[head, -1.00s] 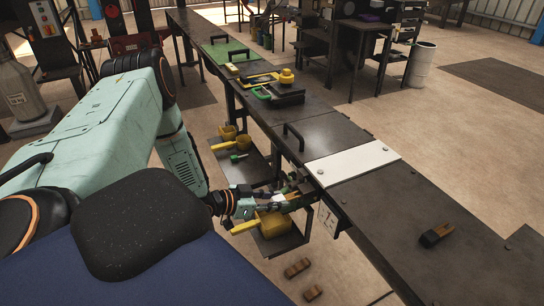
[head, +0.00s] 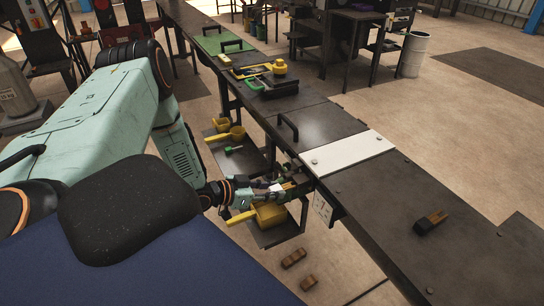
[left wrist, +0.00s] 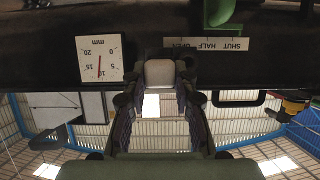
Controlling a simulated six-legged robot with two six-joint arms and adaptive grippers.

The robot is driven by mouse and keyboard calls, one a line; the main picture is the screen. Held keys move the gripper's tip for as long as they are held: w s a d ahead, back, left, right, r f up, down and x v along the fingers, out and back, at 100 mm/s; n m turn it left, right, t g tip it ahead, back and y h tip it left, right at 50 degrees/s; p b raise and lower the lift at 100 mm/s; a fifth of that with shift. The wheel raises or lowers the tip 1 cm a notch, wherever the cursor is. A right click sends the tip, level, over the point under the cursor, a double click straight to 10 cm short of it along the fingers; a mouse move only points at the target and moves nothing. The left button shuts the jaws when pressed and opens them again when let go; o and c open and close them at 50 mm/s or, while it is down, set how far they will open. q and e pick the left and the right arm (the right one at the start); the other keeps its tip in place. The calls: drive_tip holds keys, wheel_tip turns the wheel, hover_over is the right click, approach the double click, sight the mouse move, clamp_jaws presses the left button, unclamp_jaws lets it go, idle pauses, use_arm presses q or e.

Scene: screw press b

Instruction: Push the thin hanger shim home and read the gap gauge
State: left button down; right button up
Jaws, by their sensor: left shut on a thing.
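My left gripper (head: 287,188) is at the near side of the long dark bench, just below the white plate (head: 346,152). In the left wrist view, its fingers (left wrist: 160,85) are shut on a pale grey block (left wrist: 160,73) against the dark bench side. I cannot tell whether this block is the hanger shim. The gap gauge (left wrist: 99,58) is a white mm dial, seen upside down left of the fingers. Its red needle appears near the 10 mark. It also shows edge-on in the head view (head: 322,206). My right gripper is not in view.
A SHUT/HALF/OPEN label (left wrist: 210,43) and a green lever (left wrist: 218,12) are right of the fingers. A yellow scoop (head: 269,214) sits on a shelf below. A dark block with a wooden end (head: 431,222) lies on the bench. Wooden blocks (head: 294,258) lie on the floor.

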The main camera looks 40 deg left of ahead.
use_arm(q)
drive_tip(key=shift+w, duration=0.1)
idle(0.3)
drive_tip(key=shift+w+d, duration=0.25)
drive_tip(key=shift+w, duration=0.45)
drive_tip(key=shift+w+d+b, duration=0.1)
drive_tip(key=shift+w+b, duration=0.2)
drive_tip(key=shift+b, duration=0.05)
drive_tip(key=c, duration=1)
unclamp_jaws()
drive_tip(key=shift+s, duration=0.1)
